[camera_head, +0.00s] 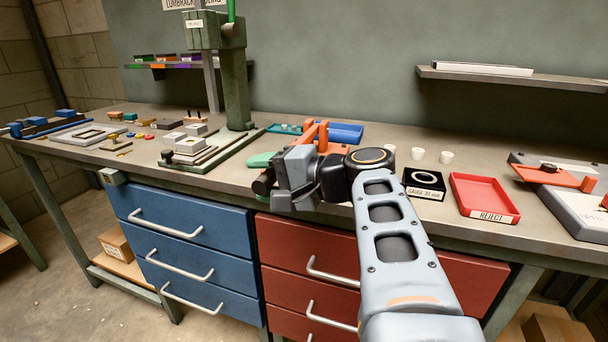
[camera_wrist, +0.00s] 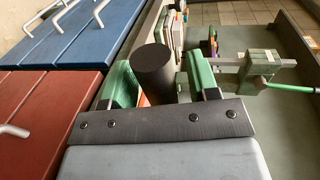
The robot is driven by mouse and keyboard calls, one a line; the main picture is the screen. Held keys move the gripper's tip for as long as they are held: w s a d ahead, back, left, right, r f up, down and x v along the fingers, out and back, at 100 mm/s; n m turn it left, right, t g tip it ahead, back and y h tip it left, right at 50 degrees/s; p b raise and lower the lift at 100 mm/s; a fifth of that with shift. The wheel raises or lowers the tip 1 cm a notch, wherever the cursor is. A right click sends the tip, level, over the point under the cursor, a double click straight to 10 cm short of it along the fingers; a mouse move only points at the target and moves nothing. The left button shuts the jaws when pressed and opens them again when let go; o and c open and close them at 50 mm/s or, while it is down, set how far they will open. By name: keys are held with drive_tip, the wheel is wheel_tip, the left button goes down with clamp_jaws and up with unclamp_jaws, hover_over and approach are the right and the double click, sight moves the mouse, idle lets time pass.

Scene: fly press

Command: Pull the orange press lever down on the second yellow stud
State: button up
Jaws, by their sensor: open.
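My gripper (camera_wrist: 162,78) is open, with one green finger pad on each side of a dark cylindrical grip (camera_wrist: 153,66). An orange part (camera_wrist: 158,98) shows just behind that grip, between the fingers. In the head view the dark grip (camera_head: 263,183) sticks out at the bench's front edge, beside a green finger. An orange lever frame (camera_head: 317,131) stands just behind my gripper, partly hidden by my wrist. I cannot tell whether the pads touch the grip. I cannot make out the yellow stud; my arm covers part of this spot.
The green press column (camera_head: 235,85) stands at the back left. A blue tray (camera_head: 340,132) lies behind the orange frame. Blue drawers (camera_head: 185,240) with protruding handles are below.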

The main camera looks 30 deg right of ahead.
drive_tip(key=p+v, duration=0.2)
drive_tip(key=v, duration=1)
drive_tip(key=shift+s+d, duration=0.15)
drive_tip(key=shift+s, duration=0.1)
drive_tip(key=shift+r, duration=0.15)
idle(0.7)
